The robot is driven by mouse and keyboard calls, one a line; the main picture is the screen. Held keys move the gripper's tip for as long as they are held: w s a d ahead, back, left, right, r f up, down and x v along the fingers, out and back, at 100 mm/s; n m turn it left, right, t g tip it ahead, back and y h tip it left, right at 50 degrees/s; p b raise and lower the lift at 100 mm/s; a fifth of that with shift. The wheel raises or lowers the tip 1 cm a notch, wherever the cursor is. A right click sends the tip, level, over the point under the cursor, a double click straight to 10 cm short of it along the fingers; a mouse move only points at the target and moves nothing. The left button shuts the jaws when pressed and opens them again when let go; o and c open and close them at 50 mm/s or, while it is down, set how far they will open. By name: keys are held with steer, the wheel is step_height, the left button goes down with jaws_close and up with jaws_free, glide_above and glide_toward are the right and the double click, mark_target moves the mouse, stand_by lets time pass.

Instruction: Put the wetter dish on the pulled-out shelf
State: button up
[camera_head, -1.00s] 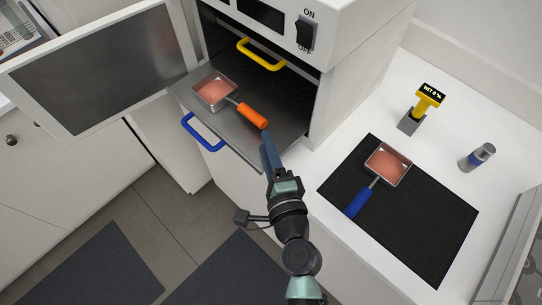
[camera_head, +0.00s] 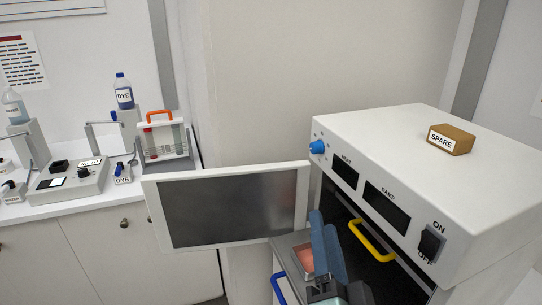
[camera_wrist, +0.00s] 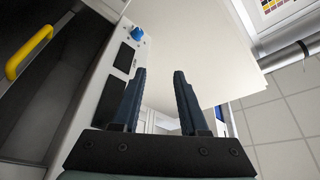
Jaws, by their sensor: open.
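The pulled-out grey shelf (camera_head: 288,240) juts from the oven, with a blue handle (camera_head: 281,288) at its front. A dish with pink contents (camera_head: 303,257) is on that shelf, partly hidden behind my gripper; its handle cannot be made out. My gripper (camera_head: 323,228) is raised in front of the shelf and oven opening, fingers up. In the wrist view my gripper (camera_wrist: 160,88) is open, with nothing between its fingers. The other dish, the black mat and the yellow meter are outside both current views.
The oven's door (camera_head: 235,208) stands open at left. A yellow handle (camera_head: 372,241) is in the oven opening. A SPARE box (camera_head: 451,140) sits on the oven (camera_head: 400,130). The left counter holds a DYE bottle (camera_head: 123,92), a rack (camera_head: 163,140) and a control box (camera_head: 75,180).

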steer(key=a+r+n+t+y, duration=0.1)
steer(key=a+r+n, duration=0.2)
steer(key=r, duration=0.5)
steer(key=a+r+n+t+y, duration=0.1)
steer(key=a+r+n+t, duration=0.2)
steer(key=r, duration=0.5)
steer(key=s+a+r+n+t+h, duration=0.1)
steer(key=s+r+n, duration=0.1)
steer(key=s+r, duration=0.3)
steer(key=s+a+r+n+t+h, duration=0.1)
steer(key=s+r, duration=0.3)
steer(key=r, duration=0.7)
steer(key=shift+s+r+n+t, duration=0.25)
steer(key=shift+s+n+t, duration=0.15)
steer(key=shift+n, duration=0.4)
steer(key=shift+a+f, duration=0.1)
